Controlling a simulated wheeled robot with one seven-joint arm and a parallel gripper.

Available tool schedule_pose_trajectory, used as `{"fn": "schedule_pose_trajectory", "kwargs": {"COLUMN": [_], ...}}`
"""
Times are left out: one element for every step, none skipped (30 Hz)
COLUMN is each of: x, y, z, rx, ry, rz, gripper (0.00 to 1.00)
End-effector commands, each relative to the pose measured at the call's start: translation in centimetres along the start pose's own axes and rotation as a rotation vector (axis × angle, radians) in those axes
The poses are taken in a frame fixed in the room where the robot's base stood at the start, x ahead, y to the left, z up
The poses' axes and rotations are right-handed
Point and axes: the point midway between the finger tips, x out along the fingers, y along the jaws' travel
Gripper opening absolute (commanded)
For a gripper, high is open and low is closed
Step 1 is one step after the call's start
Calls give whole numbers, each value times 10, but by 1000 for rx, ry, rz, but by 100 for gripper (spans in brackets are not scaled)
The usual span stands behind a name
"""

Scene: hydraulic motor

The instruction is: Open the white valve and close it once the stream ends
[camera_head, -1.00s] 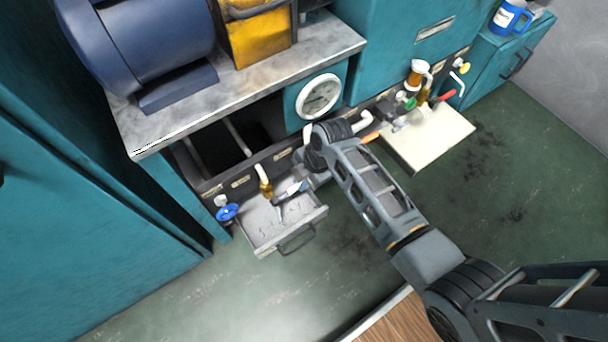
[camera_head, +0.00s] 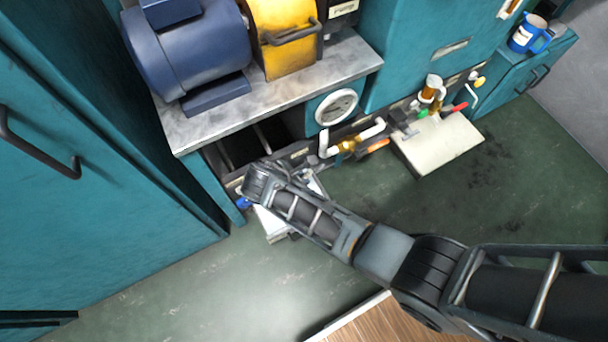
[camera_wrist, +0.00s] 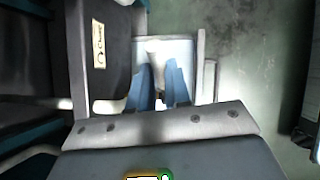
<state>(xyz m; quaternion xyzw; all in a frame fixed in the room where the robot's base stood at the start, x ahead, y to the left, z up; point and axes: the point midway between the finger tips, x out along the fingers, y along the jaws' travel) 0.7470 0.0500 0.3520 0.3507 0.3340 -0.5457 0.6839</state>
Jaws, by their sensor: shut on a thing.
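A whitish piece, which I take to be the white valve (camera_wrist: 154,48), shows between the fingertips. The contact is partly hidden, and I cannot tell the valve's angle. In the head view my forearm and wrist cover the valve, and only the edge of the drawer (camera_head: 268,226) shows below them. I cannot make out a stream in either view.
A blue motor (camera_head: 192,50) stands on the bench above. The green floor in front is clear.

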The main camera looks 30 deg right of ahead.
Motion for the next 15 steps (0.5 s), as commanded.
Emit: {"fn": "schedule_pose_trajectory", "kwargs": {"x": [-1,-2,-2,-3,-3,-3,-4,-4,-4,-4,-4,-4,-3,-3,-3], "y": [1,1,1,1,1,1,1,1,1,1,1,1,1,1,1], "z": [-1,-1,-2,-2,-2,-3,-3,-3,-3,-3,-4,-4,-4,-4,-4], "rx": [-4,-6,-7,-8,-8,-9,-10,-11,-11,-12,-12,-12,-12,-12,-11], "ry": [-16,-24,-34,-39,-44,-49,-52,-55,-57,-58,-59,-59,-59,-59,-59], "rz": [-2,-3,-3,-3,-3,-3,-4,-4,-5,-5,-6,-6,-6,-6,-6], "gripper": [0,0,0,0,0,0,0,0,0,0,0,0,0,0,0]}}
